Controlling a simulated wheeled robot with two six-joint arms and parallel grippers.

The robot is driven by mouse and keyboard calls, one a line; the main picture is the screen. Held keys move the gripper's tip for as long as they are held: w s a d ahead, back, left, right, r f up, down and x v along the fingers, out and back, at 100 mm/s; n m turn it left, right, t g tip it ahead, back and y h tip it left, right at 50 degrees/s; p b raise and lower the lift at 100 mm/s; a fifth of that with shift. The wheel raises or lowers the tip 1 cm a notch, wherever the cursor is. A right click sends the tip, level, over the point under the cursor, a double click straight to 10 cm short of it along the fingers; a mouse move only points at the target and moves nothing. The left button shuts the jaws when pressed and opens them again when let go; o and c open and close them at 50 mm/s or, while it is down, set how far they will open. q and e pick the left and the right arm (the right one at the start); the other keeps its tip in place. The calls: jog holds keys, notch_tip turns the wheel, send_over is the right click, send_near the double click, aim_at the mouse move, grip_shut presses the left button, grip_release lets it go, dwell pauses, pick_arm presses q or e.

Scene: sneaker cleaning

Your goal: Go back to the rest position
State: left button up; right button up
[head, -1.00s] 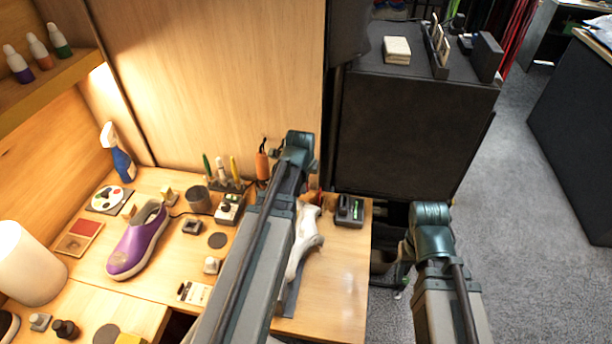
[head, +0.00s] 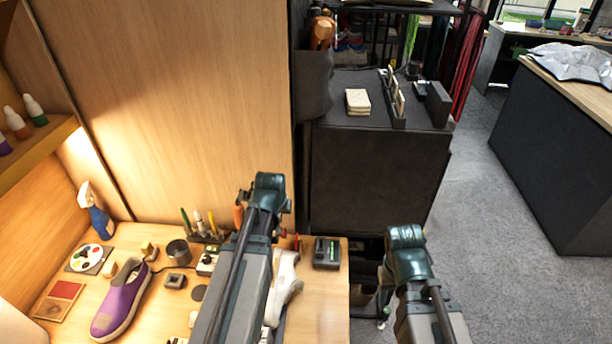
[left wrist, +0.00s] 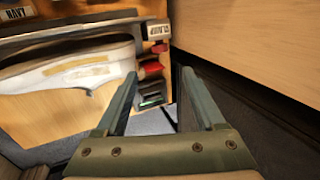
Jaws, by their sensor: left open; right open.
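In the left wrist view my left gripper (left wrist: 160,73) is open, its two fingers apart with nothing between them. A white sneaker (left wrist: 68,76) lies on its side to the left of the fingers, apart from them. In the head view the left arm reaches over the wooden table and partly covers the white sneaker (head: 286,283); its gripper is hidden there. My right gripper (head: 380,308) shows only in part, dark and low beside the table's right edge, holding nothing that I can see. A purple shoe (head: 121,300) stands on the table at left.
The table (head: 322,300) also holds a spray bottle (head: 98,220), a paint palette (head: 90,257), a metal cup (head: 179,252) and a black-green device (head: 326,252). A dark cabinet (head: 370,175) stands behind. Grey carpet (head: 500,270) is clear at right.

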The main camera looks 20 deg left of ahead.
pick_arm(q)
jog(key=s+d+n+g, duration=0.1)
jog(key=s+d+n, duration=0.2)
jog(key=s+d, duration=0.2)
jog(key=s+d+f+n+g, duration=0.1)
jog(key=s+d+n, duration=0.3)
jog(key=d, duration=0.6)
jog(key=s+d+n+g, duration=0.2)
jog(key=s+d+n, duration=0.2)
jog(key=d, duration=0.4)
jog(key=shift+s+d+f+g, duration=0.2)
jog(key=shift+s+d+g, duration=0.1)
jog(key=shift+s, duration=0.5)
jog(key=shift+a, duration=0.1)
